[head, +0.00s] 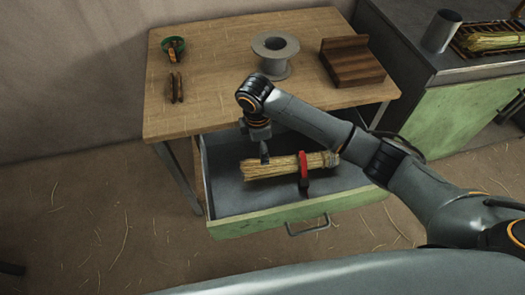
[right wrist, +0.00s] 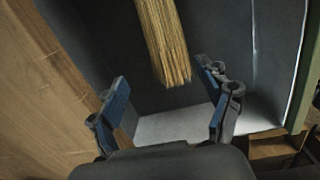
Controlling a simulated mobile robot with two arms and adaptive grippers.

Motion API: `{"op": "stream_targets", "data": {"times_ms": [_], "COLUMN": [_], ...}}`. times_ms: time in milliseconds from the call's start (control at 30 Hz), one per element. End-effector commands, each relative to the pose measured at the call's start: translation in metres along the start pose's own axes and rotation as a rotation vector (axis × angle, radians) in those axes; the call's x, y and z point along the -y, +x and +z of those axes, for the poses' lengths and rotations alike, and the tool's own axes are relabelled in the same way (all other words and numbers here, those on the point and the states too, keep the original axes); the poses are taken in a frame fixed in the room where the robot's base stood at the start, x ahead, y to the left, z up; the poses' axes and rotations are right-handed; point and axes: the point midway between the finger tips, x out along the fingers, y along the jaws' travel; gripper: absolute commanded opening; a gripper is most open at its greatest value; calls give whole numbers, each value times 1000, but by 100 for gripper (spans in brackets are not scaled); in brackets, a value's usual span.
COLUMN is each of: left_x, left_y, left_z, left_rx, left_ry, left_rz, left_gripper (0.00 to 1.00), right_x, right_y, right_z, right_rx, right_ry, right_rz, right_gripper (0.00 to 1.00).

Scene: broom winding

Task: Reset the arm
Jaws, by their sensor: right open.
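My right arm reaches in from the right in the head view, and its gripper (head: 264,157) points down over the open drawer (head: 226,196). A straw bundle (head: 270,167) lies in the drawer with a red clamp-like band (head: 303,168) around it. The gripper is by the bundle's left part. In the right wrist view my right gripper (right wrist: 163,78) is open and empty, its fingers apart. The end of the straw bundle (right wrist: 163,40) shows ahead of and between the fingers. Whether they touch it is hard to tell. My left gripper is out of view.
The wooden table (head: 215,80) above the drawer bears a grey spool (head: 275,50), a dark wooden block (head: 351,62), a small green container (head: 173,47) and a dark tool (head: 176,88). A green-fronted counter (head: 450,110) stands at right with a grey cylinder (head: 441,31). Straw litters the floor.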

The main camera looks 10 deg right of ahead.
Motion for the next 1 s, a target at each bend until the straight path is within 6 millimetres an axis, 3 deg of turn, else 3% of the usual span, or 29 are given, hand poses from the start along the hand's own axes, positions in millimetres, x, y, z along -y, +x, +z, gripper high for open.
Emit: {"op": "stream_targets", "data": {"times_ms": [567, 1000], "left_x": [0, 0], "left_y": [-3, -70], "left_z": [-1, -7], "left_rx": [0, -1], "left_ry": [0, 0], "left_rz": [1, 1], "left_gripper": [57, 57], "right_x": [0, -4], "right_y": [-7, -74], "right_z": [0, 5], "right_rx": [0, 0], "right_ry": [0, 0], "right_rz": [0, 0], "right_gripper": [78, 78]}}
